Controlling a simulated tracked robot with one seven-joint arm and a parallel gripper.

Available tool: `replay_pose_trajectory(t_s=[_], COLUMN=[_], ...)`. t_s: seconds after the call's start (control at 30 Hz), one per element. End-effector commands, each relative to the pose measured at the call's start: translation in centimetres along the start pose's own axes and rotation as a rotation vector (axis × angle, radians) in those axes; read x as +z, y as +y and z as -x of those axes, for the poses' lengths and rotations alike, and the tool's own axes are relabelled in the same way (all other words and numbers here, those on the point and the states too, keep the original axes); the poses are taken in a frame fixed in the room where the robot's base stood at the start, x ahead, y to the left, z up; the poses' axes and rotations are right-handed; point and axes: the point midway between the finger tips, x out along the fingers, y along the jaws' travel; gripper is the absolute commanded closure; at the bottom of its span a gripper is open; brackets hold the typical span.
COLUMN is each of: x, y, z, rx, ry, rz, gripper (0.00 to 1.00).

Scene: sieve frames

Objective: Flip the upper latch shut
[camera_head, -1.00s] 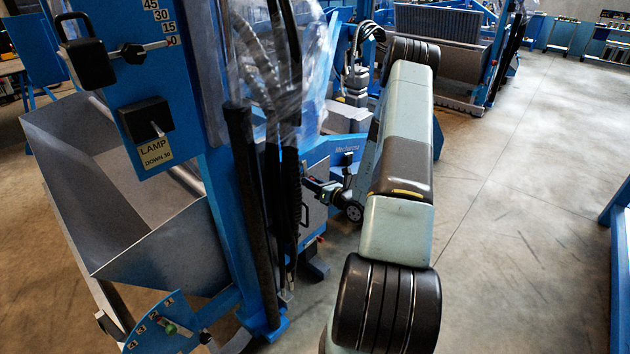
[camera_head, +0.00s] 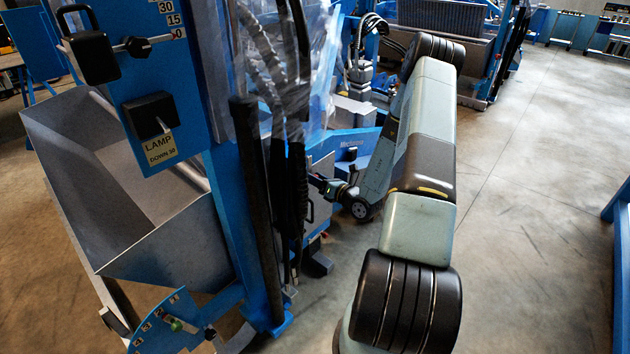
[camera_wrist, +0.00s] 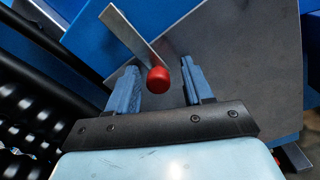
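A flat metal latch lever with a red ball knob (camera_wrist: 158,80) shows in the wrist view, lying across a grey panel (camera_wrist: 245,65). The lever (camera_wrist: 128,32) runs from the knob toward the upper left. My gripper (camera_wrist: 158,71) is open, with one blue finger on each side of the knob in the picture. Gaps show on both sides, and the fingers do not visibly touch it. Whether the knob is as deep as the fingertips I cannot tell. In the head view, my gripper (camera_head: 321,184) is small and partly hidden by black hoses at the machine; the latch cannot be made out there.
Black hoses and a post (camera_head: 258,210) stand just left of my gripper. A blue machine frame with a lamp switch (camera_head: 152,114) and a grey hopper (camera_head: 165,245) fill the left. Blue edges surround the grey panel. The floor (camera_head: 530,230) on the right is clear.

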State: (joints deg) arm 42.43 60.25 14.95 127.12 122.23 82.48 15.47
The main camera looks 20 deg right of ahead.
Motion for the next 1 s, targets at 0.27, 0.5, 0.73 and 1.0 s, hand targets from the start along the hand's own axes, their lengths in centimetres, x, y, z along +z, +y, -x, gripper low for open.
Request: replay_pose_trajectory(t_s=[0.27, 0.5, 0.73, 1.0], x=[-0.1, -0.1, -0.2, -0.2], y=[0.1, 0.0, -0.1, 0.0], z=[0.4, 3.7, 8.3, 12.4], rx=[0.0, -0.002, -0.003, 0.0], ry=[0.003, 0.003, 0.003, 0.003], rz=[-0.001, -0.002, -0.003, -0.001], gripper=[0.49, 0.49, 0.49, 0.49])
